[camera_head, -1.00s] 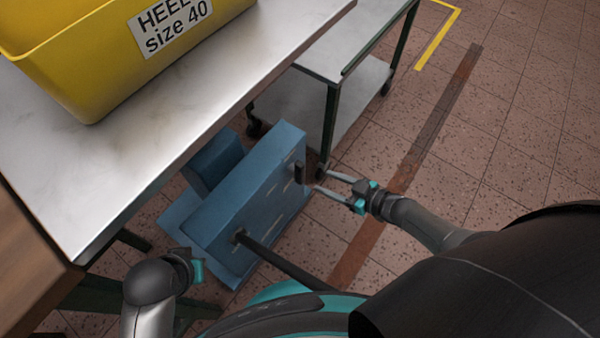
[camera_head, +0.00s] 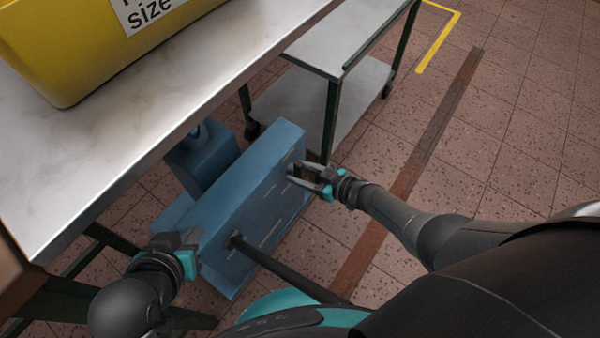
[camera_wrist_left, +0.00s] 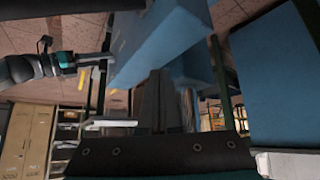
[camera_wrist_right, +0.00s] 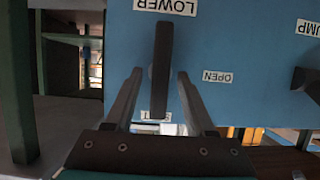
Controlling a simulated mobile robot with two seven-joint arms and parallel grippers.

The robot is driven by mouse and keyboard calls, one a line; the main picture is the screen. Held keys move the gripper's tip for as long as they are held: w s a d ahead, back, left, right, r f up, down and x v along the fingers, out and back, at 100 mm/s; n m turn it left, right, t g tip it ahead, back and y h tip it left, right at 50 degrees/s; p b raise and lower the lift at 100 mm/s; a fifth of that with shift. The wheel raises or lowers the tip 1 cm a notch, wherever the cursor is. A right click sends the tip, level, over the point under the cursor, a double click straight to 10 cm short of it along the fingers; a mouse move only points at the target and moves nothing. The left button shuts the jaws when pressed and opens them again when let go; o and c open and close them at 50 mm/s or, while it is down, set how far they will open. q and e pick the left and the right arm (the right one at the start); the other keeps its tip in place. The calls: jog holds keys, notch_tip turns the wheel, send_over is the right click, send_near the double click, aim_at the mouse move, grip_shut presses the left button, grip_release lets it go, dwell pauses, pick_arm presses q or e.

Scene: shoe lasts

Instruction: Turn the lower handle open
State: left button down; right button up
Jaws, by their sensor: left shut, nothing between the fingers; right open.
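The black lower handle (camera_wrist_right: 161,70) stands on the blue box face under an upside-down LOWER label (camera_wrist_right: 166,7). In the right wrist view it points toward a partly hidden label (camera_wrist_right: 154,116); an OPEN label (camera_wrist_right: 217,77) lies to its right. My right gripper (camera_head: 307,177) is open, its fingers (camera_wrist_right: 155,88) on either side of the handle's free end; whether they touch it I cannot tell. My left gripper (camera_head: 192,238) is shut and empty beside the blue box (camera_head: 255,190); its fingers also show in the left wrist view (camera_wrist_left: 157,95).
A black pump lever (camera_head: 285,272) sticks out of the box toward me. A metal table (camera_head: 165,110) with a yellow bin (camera_head: 75,50) overhangs the box at left. A wheeled cart (camera_head: 335,45) stands behind it.

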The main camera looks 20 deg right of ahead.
jog(key=shift+w+a+f, duration=0.1)
jog(key=shift+w+a, duration=0.05)
jog(key=shift+w, duration=0.05)
jog(key=shift+c, duration=0.3)
grip_shut()
dwell(0.4)
